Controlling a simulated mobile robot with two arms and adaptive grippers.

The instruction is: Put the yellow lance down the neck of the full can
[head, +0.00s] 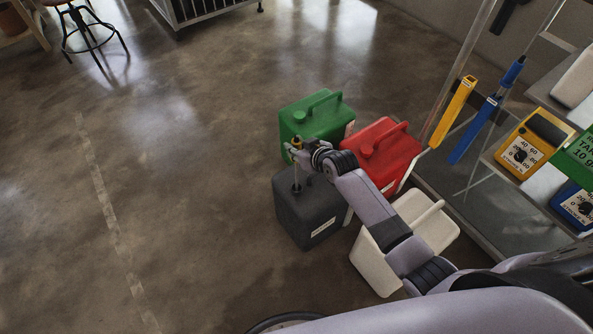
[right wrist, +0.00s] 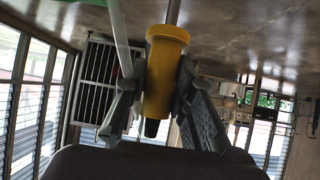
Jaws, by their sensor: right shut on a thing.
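My right gripper (head: 297,150) is shut on the yellow lance (right wrist: 166,70) by its yellow handle. The lance's thin metal rod points down at the neck of the dark grey can (head: 312,215) and meets it in the head view; I cannot tell how deep it is. A green can (head: 312,118) stands behind, a red can (head: 382,155) to the right, and a white can (head: 372,258) in front right. A white label shows on the dark can but is too small to read. I cannot tell from looks which can is full. My left gripper is out of view.
At right stand a yellow holder (head: 453,112), a blue holder (head: 474,130) with a blue-handled lance (head: 512,72), a yellow dial box (head: 527,142), a blue dial box (head: 576,205) and a green sign (head: 577,150). A stool (head: 88,30) stands far left. The floor at left is clear.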

